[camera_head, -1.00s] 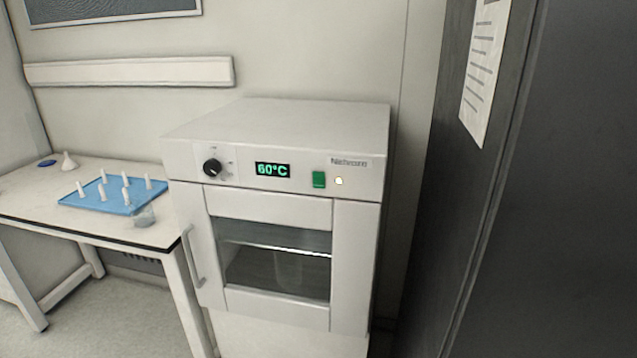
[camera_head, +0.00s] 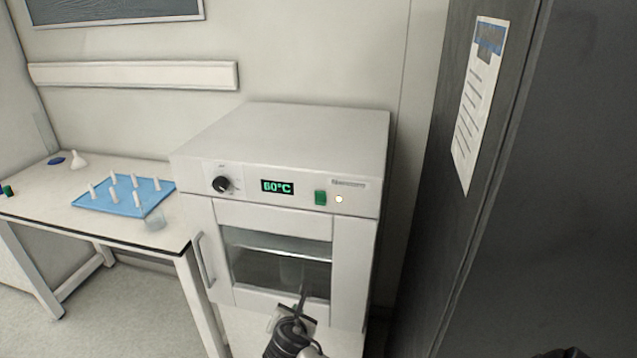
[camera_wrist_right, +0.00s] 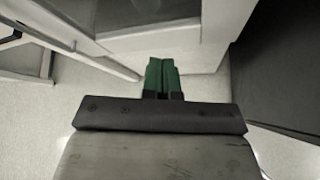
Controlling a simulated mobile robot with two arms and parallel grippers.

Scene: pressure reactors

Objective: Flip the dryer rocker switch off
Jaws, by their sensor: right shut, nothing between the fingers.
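The dryer (camera_head: 270,135) is a white box oven with a glass-windowed door, seen in the middle of the head view. Its green rocker switch (camera_head: 320,198) is on the front panel, right of the display (camera_head: 277,187), which reads 60°C. A small lamp (camera_head: 339,199) right of the switch is lit. My right gripper (camera_head: 304,291) is in front of the dryer door, well below the switch. In the right wrist view its green fingers (camera_wrist_right: 161,62) are shut with nothing between them. The switch cannot be made out there. My left gripper is not in view.
A dark cabinet (camera_head: 520,200) with a paper sheet stands close on the right. A table (camera_head: 60,190) on the left holds a blue rack (camera_head: 118,207) with white pegs and a small beaker (camera_head: 155,222). The dryer's door handle (camera_head: 204,262) sticks out at its left.

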